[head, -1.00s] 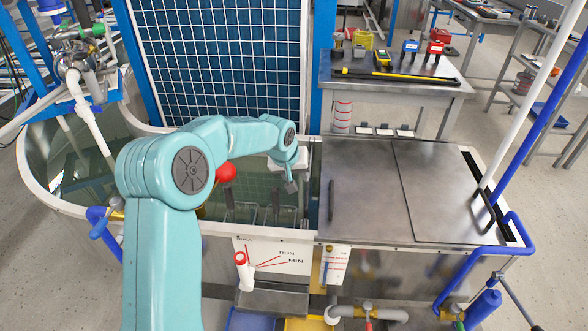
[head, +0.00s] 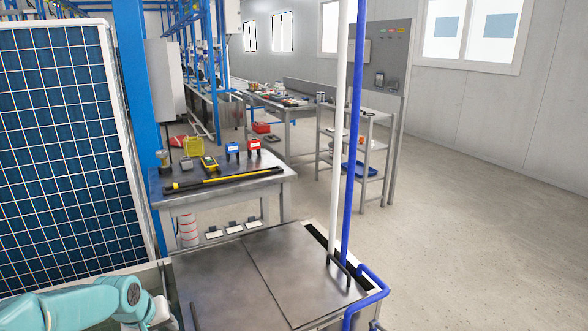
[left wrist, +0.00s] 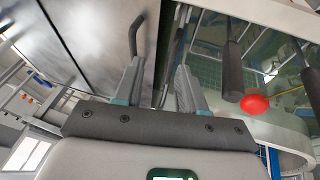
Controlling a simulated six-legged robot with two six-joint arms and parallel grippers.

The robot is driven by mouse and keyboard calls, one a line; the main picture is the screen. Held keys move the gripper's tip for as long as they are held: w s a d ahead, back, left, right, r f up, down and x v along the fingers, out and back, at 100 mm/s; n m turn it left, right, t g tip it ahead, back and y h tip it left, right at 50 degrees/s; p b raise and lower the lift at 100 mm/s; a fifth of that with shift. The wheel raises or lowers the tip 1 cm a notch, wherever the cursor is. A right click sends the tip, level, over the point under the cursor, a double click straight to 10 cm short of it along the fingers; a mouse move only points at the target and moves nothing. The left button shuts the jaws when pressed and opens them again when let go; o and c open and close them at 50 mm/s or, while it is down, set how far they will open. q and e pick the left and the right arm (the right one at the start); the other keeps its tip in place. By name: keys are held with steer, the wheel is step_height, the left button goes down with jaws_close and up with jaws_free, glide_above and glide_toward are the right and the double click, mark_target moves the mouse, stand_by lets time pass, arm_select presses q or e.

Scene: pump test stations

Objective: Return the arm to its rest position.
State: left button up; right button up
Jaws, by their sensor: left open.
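My left arm (head: 75,308) is teal and crosses the bottom left corner of the head view, mostly cut off by the frame edge. In the left wrist view my left gripper (left wrist: 160,82) has its two fingers apart, with nothing between them. It is over the edge where the steel cover (left wrist: 85,40) meets the open water tank (left wrist: 275,50). A red ball (left wrist: 255,104) shows in the tank area, to the right of the fingers. My right gripper is in neither view.
The blue grid panel (head: 65,150) stands at left. Open floor (head: 470,230) lies at right.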

arm_select(q)
steer(key=s+d+f+m+g+h+p, duration=0.1)
steer(key=s+d+f+p, duration=0.15)
steer(key=d, duration=0.25)
steer(key=s+d+f+m+h+p, duration=0.1)
steer(key=s+d+f, duration=0.2)
steer(key=d+f, duration=0.15)
steer(key=s+d+f+g+p, duration=0.1)
steer(key=s+d+p, duration=0.1)
steer(key=s+d, duration=0.2)
steer(key=s+d+f+m+g+h+p, duration=0.1)
steer(key=s+d, duration=0.4)
steer(key=s, duration=0.5)
steer(key=s+d+f+g+p, duration=0.1)
steer(key=s+d+f+p, duration=0.1)
steer(key=s, duration=0.6)
steer(key=shift+d+f+m+h+p, duration=0.35)
steer(key=shift+d+f, duration=0.2)
steer(key=shift+d, duration=0.7)
steer(key=shift+s, duration=0.1)
